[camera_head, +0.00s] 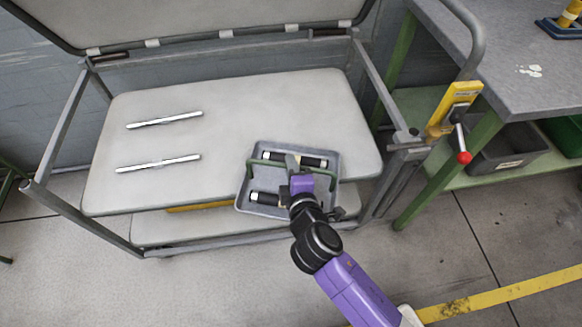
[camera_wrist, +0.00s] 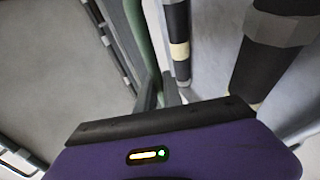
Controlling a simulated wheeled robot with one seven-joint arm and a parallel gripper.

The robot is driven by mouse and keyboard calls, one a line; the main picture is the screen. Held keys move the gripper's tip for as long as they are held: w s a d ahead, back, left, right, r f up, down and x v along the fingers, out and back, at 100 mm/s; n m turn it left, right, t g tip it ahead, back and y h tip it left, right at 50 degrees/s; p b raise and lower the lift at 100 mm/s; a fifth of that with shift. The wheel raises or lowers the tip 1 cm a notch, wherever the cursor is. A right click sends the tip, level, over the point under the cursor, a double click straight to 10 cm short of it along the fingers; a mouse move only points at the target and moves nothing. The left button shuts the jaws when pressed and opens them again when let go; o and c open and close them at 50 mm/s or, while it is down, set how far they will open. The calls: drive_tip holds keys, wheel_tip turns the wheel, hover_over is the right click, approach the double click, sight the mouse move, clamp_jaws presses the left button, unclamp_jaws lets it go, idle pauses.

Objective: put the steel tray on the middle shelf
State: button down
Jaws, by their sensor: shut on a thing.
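The steel tray (camera_head: 243,201) is a shallow grey tray with green bars and black cylinders in it. In the head view it is over the front right part of the middle shelf (camera_head: 225,115) and overlaps its front edge. I cannot tell whether it touches the shelf. My gripper (camera_head: 293,163) is over the tray, shut on a green bar, its handle. In the wrist view the fingers (camera_wrist: 160,92) close around the green bar (camera_wrist: 143,35), with dark cylinders (camera_wrist: 178,40) to the right. My gripper hides part of the tray's middle.
Two bright metal rods (camera_head: 164,120) (camera_head: 158,163) lie on the middle shelf's left half. The top shelf (camera_head: 190,16) is above at the back, and a lower shelf (camera_head: 160,230) is below. Cart posts (camera_head: 62,125) flank the sides. A workbench (camera_head: 515,50) stands at right.

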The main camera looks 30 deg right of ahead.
idle(0.3)
drive_tip(key=c, duration=1.9)
unclamp_jaws()
drive_tip(key=shift+f, duration=0.25)
drive_tip(key=o, duration=0.4)
drive_tip(key=shift+r, duration=0.1)
